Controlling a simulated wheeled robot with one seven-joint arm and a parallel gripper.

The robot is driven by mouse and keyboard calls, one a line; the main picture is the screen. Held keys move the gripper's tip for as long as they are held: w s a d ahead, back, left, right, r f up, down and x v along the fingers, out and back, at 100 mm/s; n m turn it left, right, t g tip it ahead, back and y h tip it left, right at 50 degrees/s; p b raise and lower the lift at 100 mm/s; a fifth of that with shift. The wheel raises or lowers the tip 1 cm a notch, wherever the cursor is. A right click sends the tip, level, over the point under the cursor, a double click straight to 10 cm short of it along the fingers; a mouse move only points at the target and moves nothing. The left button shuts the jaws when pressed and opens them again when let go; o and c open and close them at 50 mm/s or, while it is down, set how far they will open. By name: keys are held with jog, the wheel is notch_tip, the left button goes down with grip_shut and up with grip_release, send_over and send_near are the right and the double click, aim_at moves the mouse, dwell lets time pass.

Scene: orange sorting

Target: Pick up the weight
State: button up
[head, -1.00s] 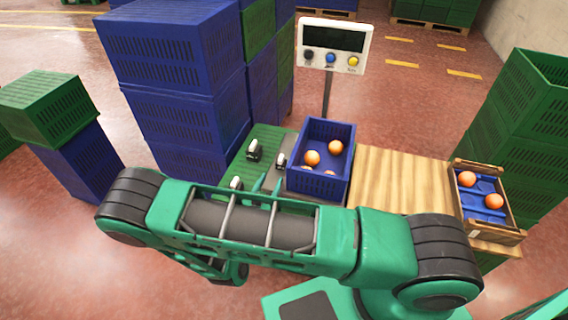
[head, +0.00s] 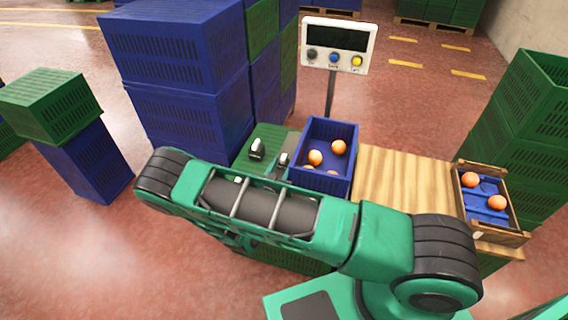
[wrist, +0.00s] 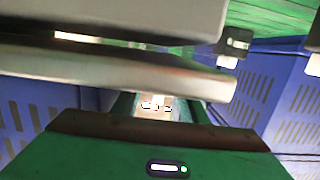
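In the head view a dark weight with a white top (head: 257,149) stands on the green surface left of the blue crate. A smaller one (head: 282,160) stands closer to the crate, and a white bit of another shows just behind my arm. In the wrist view a dark and white weight (wrist: 234,43) stands on green slats at the upper right. Pale metallic bars cross the wrist view very close to the camera; I cannot tell what they belong to. My gripper's fingertips are hidden behind my arm in the head view, and their opening is unclear in the wrist view.
The blue crate (head: 345,186) holds several oranges, right of the weights. A display on a post (head: 338,46) stands behind it. A wooden board (head: 405,185) and a wooden crate with two oranges (head: 489,228) lie to the right. Stacked blue crates (head: 185,50) rise at the left.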

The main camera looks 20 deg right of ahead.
jog(key=c, duration=0.9)
jog(key=shift+c, duration=0.2)
